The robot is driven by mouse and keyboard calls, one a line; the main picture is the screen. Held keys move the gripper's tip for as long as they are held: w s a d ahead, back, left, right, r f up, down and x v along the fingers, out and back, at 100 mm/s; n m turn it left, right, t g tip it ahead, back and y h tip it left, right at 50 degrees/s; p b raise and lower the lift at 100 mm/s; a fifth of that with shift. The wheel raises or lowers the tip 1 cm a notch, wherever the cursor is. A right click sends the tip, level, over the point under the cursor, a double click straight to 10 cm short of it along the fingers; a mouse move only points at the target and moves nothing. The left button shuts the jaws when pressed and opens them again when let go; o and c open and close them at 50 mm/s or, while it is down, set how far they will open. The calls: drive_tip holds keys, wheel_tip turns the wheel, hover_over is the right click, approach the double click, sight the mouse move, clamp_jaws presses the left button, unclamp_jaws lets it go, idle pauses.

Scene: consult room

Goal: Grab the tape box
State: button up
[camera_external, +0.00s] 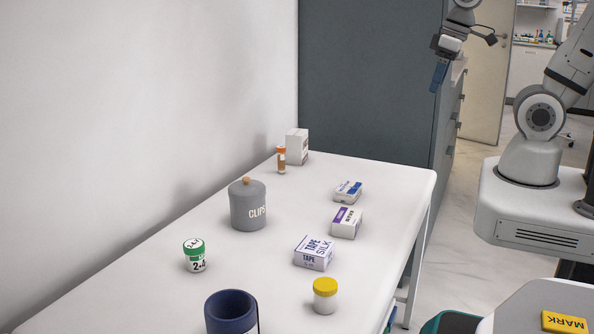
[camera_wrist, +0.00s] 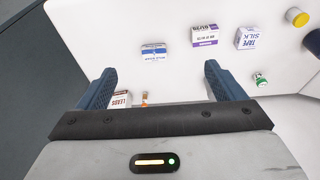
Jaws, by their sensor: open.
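The tape box (camera_external: 314,253) is a small white box with dark blue "TAPE SILK" lettering. It lies on the white table (camera_external: 300,310), toward its right edge. In the wrist view the tape box (camera_wrist: 251,39) is at the upper right, beyond the right fingertip. My gripper (camera_external: 438,77) is in the air past the table's far right corner, well apart from the tape box. In the wrist view my gripper (camera_wrist: 157,82) has its two blue fingers spread wide, with nothing held between them.
A purple-striped box (camera_external: 346,222) and a blue-striped box (camera_external: 348,192) lie behind the tape box. A yellow-lidded jar (camera_external: 325,295) stands in front.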

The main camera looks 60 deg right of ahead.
drive_tip(key=g+b, duration=0.3)
drive_tip(key=b, duration=0.4)
hover_over(315, 246)
drive_tip(key=f, duration=2.6)
drive_tip(key=shift+d+f, duration=0.3)
drive_tip(key=shift+d, duration=0.1)
drive_tip(key=f, duration=0.7)
drive_tip(key=shift+a+f+p, duration=0.3)
drive_tip(key=shift+f+p, duration=0.05)
drive_tip(key=shift+f, duration=0.05)
drive_tip(key=c, duration=1.1)
